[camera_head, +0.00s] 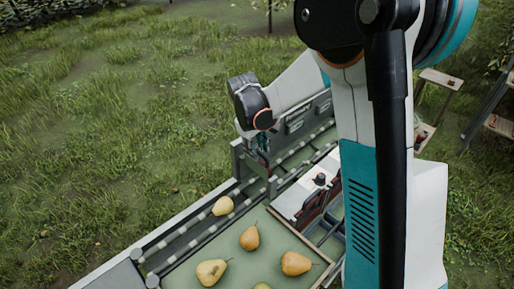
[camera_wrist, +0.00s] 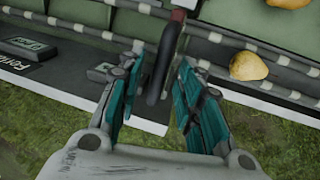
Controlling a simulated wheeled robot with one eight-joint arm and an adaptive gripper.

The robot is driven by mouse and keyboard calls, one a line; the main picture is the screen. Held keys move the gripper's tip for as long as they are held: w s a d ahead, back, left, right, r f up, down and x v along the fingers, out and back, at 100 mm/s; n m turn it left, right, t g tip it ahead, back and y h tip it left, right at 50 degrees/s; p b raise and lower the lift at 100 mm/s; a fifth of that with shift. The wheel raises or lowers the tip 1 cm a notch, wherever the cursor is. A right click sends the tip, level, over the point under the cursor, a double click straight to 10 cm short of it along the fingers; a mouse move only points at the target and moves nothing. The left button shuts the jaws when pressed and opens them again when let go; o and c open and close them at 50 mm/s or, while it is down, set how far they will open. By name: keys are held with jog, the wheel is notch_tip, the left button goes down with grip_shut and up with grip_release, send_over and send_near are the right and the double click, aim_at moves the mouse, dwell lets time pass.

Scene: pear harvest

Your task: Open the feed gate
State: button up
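A dark looped handle (camera_wrist: 161,70) with a reddish piece at its top stands between the fingers of my gripper (camera_wrist: 157,62) in the wrist view. I take it to be the feed gate's handle. The teal fingers are apart, with a visible gap on the left side of the handle; contact on the right is unclear. In the head view my gripper (camera_head: 262,148) points down over the roller lane, beside a grey upright panel (camera_head: 239,160). The gate itself is largely hidden there by my gripper.
A pear (camera_head: 223,206) lies on the roller lane (camera_head: 186,231) and also shows in the wrist view (camera_wrist: 248,66). Several pears rest on the green tray (camera_head: 225,250). A white box (camera_head: 292,201) stands right of the lane. Grass lies open at left.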

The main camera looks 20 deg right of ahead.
notch_tip(320, 180, up, 12)
jog(key=s+a, duration=0.1)
jog(key=a, duration=0.1)
jog(key=shift+s+f, duration=0.1)
dwell(0.4)
jog(key=s+d+m+t+y+b, duration=0.1)
jog(key=s+d+m+t+b, duration=0.15)
jog(key=s+b, duration=0.7)
jog(key=s+f+m+t+b, duration=0.1)
jog(key=s+f+t, duration=0.1)
jog(key=s+f, duration=0.2)
jog(key=s+f+m+t+y+b, duration=0.1)
jog(key=s+f, duration=0.3)
jog(key=s, duration=0.7)
jog(key=shift+s+m+t, duration=0.2)
jog(key=shift+m+t, duration=0.15)
jog(key=shift+m, duration=0.1)
